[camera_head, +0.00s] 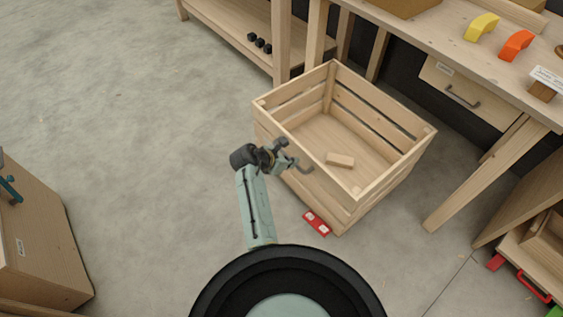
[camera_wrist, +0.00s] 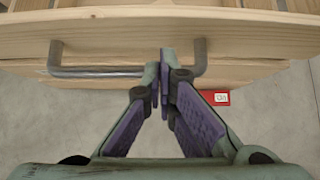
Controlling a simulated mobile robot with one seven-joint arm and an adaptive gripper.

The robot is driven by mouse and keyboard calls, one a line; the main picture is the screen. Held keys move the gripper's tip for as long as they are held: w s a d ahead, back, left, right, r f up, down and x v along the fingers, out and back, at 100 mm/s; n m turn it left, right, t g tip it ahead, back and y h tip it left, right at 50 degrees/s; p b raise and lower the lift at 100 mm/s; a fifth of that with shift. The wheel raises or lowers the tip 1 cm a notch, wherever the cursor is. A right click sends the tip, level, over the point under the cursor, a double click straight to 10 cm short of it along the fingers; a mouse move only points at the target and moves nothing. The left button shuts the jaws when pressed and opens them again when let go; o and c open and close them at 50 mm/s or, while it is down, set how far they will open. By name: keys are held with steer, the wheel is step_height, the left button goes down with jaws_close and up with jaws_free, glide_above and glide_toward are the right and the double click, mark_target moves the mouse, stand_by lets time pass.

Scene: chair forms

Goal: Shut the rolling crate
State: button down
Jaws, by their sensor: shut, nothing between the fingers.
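The rolling crate (camera_head: 392,171) is a slatted wooden box, open at the top, on the concrete floor partly under the workbench. A small wooden block (camera_head: 340,160) lies inside it. In the wrist view a grey bar handle (camera_wrist: 100,72) is fixed to the wooden front (camera_wrist: 250,38). My gripper (camera_head: 304,168) is at the crate's near-left side, by the handle. In the wrist view my gripper (camera_wrist: 164,66) has its fingers together, in front of the handle bar, with nothing between them. I cannot tell whether the fingertips touch the bar.
A workbench (camera_head: 450,35) stands behind the crate, with a drawer (camera_head: 466,92) and a leg (camera_head: 470,180) at right. A red label (camera_head: 317,223) is on the floor by the crate's near corner. Floor between is clear.

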steer(key=shift+w+d, duration=0.9)
steer(key=shift+d, duration=0.1)
steer(key=shift+r, duration=0.1)
